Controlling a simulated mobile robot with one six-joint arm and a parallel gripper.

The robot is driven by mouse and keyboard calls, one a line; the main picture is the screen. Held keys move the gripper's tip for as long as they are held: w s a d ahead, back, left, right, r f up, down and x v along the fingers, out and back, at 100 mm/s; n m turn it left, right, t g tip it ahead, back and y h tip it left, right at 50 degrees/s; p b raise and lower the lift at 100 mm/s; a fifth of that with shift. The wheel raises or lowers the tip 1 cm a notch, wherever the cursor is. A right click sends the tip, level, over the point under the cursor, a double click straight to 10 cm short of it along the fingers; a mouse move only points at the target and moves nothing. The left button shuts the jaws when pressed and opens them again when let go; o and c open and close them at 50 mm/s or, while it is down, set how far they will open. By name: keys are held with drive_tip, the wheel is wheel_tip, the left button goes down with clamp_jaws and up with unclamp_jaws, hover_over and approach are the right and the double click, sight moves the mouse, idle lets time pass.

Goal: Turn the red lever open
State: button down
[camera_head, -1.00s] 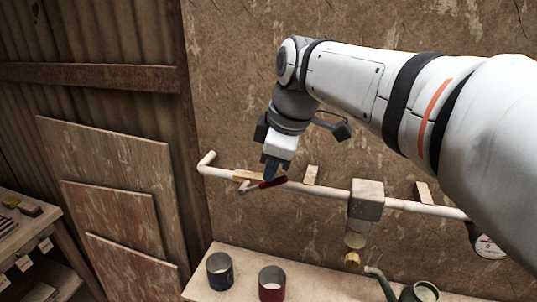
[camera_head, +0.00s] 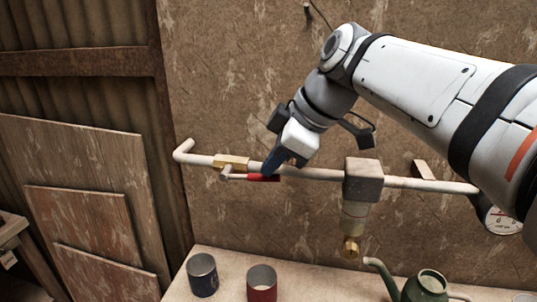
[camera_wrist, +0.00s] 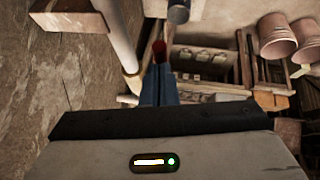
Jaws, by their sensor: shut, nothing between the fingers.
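The red lever (camera_head: 262,177) has a pale metal arm and a red grip. It sits just in front of the white pipe and runs nearly parallel to it, out from the brass valve (camera_head: 231,162). My gripper (camera_head: 268,168) is shut and empty. Its blue fingertips are at the red grip in the head view, seemingly against it, but I cannot tell whether they touch. In the wrist view the blue fingers (camera_wrist: 159,86) are together, and the red end of the lever (camera_wrist: 159,47) shows just beyond their tips.
The white pipe (camera_head: 410,182) runs along the wall through a square block (camera_head: 363,180) with a brass nozzle below. A gauge (camera_head: 502,220) hangs at right. A blue cup (camera_head: 202,275), a red cup (camera_head: 262,284) and a green watering can (camera_head: 425,288) stand on the bench below.

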drive_tip(key=shift+s+d+f+b, duration=0.1)
drive_tip(key=shift+s+f+b, duration=0.05)
drive_tip(key=shift+f+b, duration=0.5)
drive_tip(key=shift+f, duration=0.15)
